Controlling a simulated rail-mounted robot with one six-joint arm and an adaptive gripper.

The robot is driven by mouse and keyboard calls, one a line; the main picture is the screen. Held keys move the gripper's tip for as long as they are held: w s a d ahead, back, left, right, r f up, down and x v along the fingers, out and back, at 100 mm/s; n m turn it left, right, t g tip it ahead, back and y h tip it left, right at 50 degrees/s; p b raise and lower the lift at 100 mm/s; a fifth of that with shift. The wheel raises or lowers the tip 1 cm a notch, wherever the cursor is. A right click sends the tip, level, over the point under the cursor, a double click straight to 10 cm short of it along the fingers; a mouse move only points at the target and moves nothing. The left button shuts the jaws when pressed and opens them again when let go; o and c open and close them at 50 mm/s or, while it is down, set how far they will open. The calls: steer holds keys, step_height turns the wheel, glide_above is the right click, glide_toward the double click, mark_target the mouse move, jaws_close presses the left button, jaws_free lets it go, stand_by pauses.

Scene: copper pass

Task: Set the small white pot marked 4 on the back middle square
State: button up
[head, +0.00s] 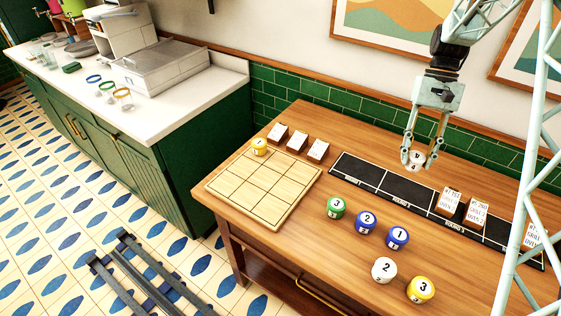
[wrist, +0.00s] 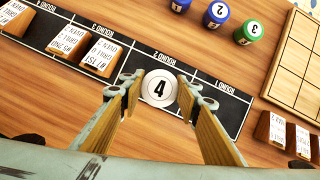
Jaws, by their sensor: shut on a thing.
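The small white pot marked 4 (wrist: 159,91) is held between the two fingers of my gripper (wrist: 157,84). In the head view my gripper (head: 419,160) hangs above the black round strip at the wall side, with the white pot (head: 413,161) between its fingertips. The pot appears to be off the table. The wooden board of squares (head: 284,209) lies on the table's left part, well to the left of my gripper. A yellow pot (head: 259,146) stands on a back corner square. The board's other squares look empty, including the back middle one.
Green (head: 336,207), blue (head: 366,222) and second blue (head: 397,237) pots stand in front of the strip. A white pot marked 2 (head: 384,270) and a yellow pot marked 3 (head: 420,290) stand nearer. Card holders (head: 297,140) line the board's back; others (head: 448,202) stand along the strip (head: 375,181).

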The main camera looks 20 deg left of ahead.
stand_by(0.3)
steer(key=n, duration=0.2)
steer(key=a+n+h, duration=0.1)
steer(key=shift+s+f, duration=0.35)
steer(key=shift+f, duration=0.05)
steer(key=s+a+n+t+h+p, duration=0.2)
steer(key=a+n+t, duration=0.5)
steer(key=a+n, duration=1.2)
steer(key=shift+s+a+f+n+t+y+b, duration=0.1)
steer(key=shift+s+a+f+n+t+y, duration=0.3)
steer(key=shift+s+a+n, duration=1.6)
steer(key=shift+s+a+f+n+t+y+b, duration=0.15)
steer(key=shift+s+a+n+y, duration=0.3)
steer(key=shift+s+a+n, duration=1.5)
steer(key=shift+s+a+f+n+t+y+b, duration=0.15)
steer(key=shift+s+a+n+t+y, duration=0.25)
steer(key=shift+s+a+n, duration=1.6)
steer(key=shift+w+a+n, duration=0.15)
steer(key=shift+w+n, duration=0.15)
steer(key=shift+n, duration=0.15)
steer(key=shift+w, duration=0.1)
